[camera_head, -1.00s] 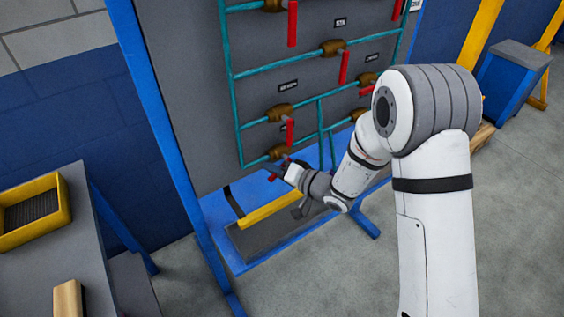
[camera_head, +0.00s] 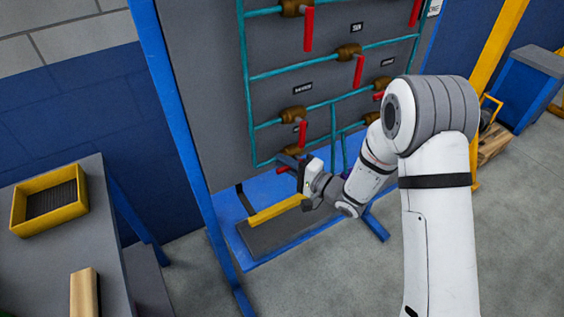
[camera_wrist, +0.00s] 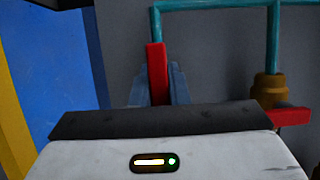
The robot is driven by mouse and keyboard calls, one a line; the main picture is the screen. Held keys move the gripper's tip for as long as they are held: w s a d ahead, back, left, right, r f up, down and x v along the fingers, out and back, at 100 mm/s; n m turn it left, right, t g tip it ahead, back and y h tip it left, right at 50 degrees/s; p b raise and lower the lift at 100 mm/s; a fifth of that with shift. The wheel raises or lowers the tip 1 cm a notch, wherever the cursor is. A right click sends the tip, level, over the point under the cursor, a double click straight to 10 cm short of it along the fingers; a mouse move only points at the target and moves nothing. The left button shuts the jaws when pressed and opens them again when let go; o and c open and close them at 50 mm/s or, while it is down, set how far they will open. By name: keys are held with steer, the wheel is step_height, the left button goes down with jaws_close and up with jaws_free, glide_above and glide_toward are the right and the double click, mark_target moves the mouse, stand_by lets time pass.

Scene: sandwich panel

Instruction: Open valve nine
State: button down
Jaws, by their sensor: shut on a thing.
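The panel (camera_head: 225,100) carries teal pipes with several brass valves and red lever handles. My gripper (camera_head: 286,162) is at the lowest left valve, whose body is mostly hidden behind it. In the wrist view, a red handle (camera_wrist: 157,72) stands upright in the picture between the two blue-grey fingers (camera_wrist: 158,90), and the gripper is shut on it. A bit of red shows beside the gripper in the head view. The valve labels are too small to read, so I cannot tell which one is number nine.
Another valve (camera_wrist: 268,88) with a sideways red handle (camera_wrist: 292,116) is close by in the wrist view. A hanging red handle (camera_head: 303,132) is just above my gripper. A yellow bar (camera_head: 275,210) lies below. A table with a yellow tray (camera_head: 48,199) stands at left.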

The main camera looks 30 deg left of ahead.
steer(key=shift+s+a+r, duration=0.1)
steer(key=shift+a+r, duration=0.1)
steer(key=c, duration=1.6)
jaws_free()
steer(key=shift+s+a, duration=0.1)
steer(key=shift+a, duration=0.05)
steer(key=shift+o, duration=1)
steer(key=shift+f, duration=0.15)
steer(key=shift+d, duration=0.2)
steer(key=d, duration=0.7)
steer(key=shift+s+d+b, duration=0.3)
steer(key=shift+s+b, duration=0.15)
